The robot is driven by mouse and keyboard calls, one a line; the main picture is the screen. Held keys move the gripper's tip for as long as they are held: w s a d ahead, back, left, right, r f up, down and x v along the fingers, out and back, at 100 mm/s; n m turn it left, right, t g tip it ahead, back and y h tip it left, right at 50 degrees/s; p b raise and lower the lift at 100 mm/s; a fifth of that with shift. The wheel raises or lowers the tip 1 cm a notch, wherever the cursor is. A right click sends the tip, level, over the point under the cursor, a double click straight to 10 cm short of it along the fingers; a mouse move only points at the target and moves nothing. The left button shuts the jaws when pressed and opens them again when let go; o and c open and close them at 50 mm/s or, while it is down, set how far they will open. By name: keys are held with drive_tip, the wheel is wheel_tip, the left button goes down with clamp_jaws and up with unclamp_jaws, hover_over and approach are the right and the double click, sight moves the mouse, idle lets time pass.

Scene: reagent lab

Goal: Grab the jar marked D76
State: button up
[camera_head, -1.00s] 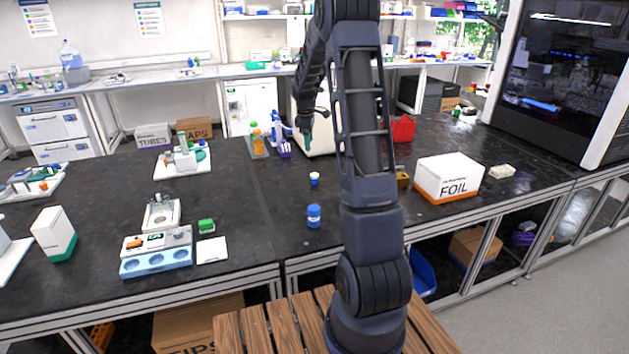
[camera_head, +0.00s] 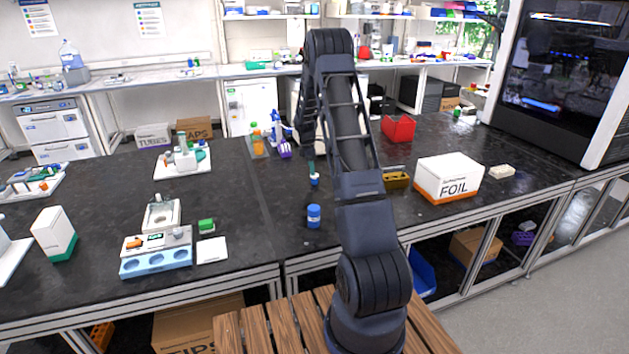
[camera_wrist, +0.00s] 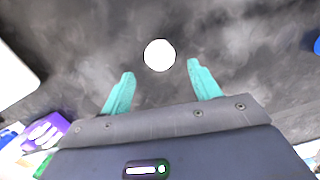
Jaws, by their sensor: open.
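A small jar with a white lid and a blue body (camera_head: 314,181) stands on the black bench. In the wrist view its round white lid (camera_wrist: 159,55) lies just beyond and between my fingertips. My gripper (camera_wrist: 160,71) is open with teal fingers, pointing down; in the head view it (camera_head: 311,168) is just above the small jar. A larger blue jar (camera_head: 314,216) stands nearer the bench's front edge, and a blue edge of a jar shows at the right of the wrist view (camera_wrist: 317,46). No D76 marking is readable on either jar.
Orange-capped bottles (camera_head: 257,143) and a purple item (camera_head: 285,150) stand behind the small jar. A yellow-brown box (camera_head: 397,180), a red bin (camera_head: 398,129) and a FOIL box (camera_head: 449,177) are to the right. The bench around the two jars is clear.

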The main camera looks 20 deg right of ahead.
sight(314, 177)
drive_tip(key=shift+s+d+f, duration=0.1)
drive_tip(key=shift+d+f, duration=0.15)
drive_tip(key=shift+f, duration=0.75)
drive_tip(key=shift+s+d+f, duration=0.1)
drive_tip(key=shift+d+f, duration=0.15)
drive_tip(key=shift+f, duration=0.8)
drive_tip(key=shift+s+d+f, duration=0.1)
drive_tip(key=shift+d+f, duration=0.15)
drive_tip(key=shift+f, duration=0.75)
drive_tip(key=c, duration=1.1)
drive_tip(key=shift+o, duration=0.2)
drive_tip(key=shift+r, duration=0.15)
